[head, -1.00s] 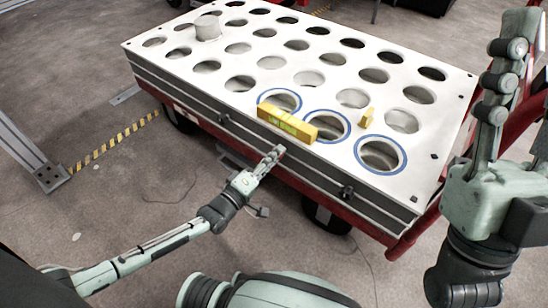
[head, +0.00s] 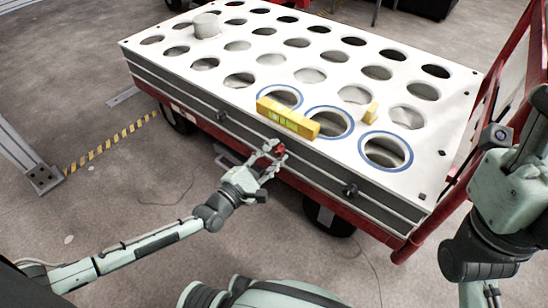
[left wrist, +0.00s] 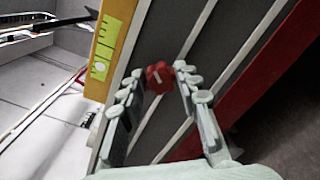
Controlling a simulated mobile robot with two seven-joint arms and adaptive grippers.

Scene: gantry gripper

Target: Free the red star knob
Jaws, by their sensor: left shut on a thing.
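The red star knob (head: 278,149) sits on the dark front side of the white-topped table, below the yellow level. In the left wrist view the knob (left wrist: 159,76) shows as a red lobed disc with a pale mark, between the fingertips. My left gripper (head: 274,153) is shut on the knob, with fingers on both sides of it; its fingers also show in the left wrist view (left wrist: 160,80). My right arm is at the right edge of the head view, and its finger state is unclear.
The white perforated table top (head: 330,85) has many round holes, some ringed in blue. Black knobs (head: 350,190) sit on the same side. A red frame (head: 490,110) rises at right.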

